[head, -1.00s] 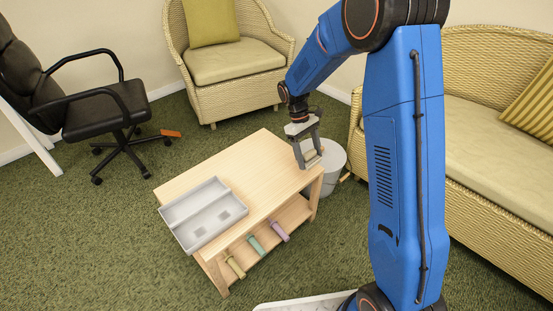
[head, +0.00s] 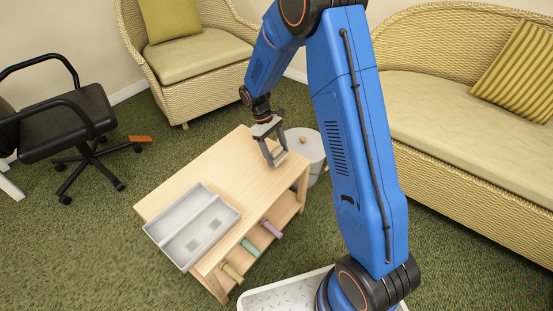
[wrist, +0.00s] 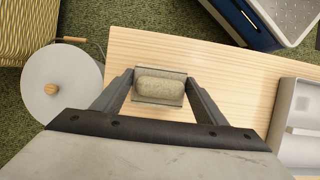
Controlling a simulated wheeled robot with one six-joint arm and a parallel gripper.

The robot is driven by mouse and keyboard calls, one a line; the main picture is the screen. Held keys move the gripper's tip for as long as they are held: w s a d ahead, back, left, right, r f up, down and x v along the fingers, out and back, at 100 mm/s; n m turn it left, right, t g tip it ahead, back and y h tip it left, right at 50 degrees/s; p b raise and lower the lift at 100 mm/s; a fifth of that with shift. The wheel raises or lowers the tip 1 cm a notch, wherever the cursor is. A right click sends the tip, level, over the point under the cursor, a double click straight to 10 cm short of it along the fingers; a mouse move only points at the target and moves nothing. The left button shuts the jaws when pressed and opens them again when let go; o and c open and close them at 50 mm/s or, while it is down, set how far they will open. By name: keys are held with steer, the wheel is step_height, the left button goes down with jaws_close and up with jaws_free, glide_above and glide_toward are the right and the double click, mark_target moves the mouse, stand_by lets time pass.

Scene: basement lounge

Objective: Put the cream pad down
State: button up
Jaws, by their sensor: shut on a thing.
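The cream pad (wrist: 160,86) is a small rounded beige block with a grey flat part around it, held between the two fingers in the wrist view. My gripper (wrist: 158,88) is shut on it. In the head view my gripper (head: 275,160) points down over the right end of the wooden table (head: 225,170). The pad is small and hard to make out there. I cannot tell whether the pad touches the tabletop.
A grey two-part tray (head: 232,212) sits at the table's left end. Bare wood lies between it and my gripper. A lidded white bin (head: 312,148) stands beyond the right end. Yellow, teal and purple rolls (head: 250,247) lie on the shelf below.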

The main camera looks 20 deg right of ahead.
mark_target(277, 160)
steer(key=shift+f, duration=1.7)
steer(key=shift+f, duration=0.2)
steer(key=o, duration=1)
steer(key=shift+s+f, duration=0.1)
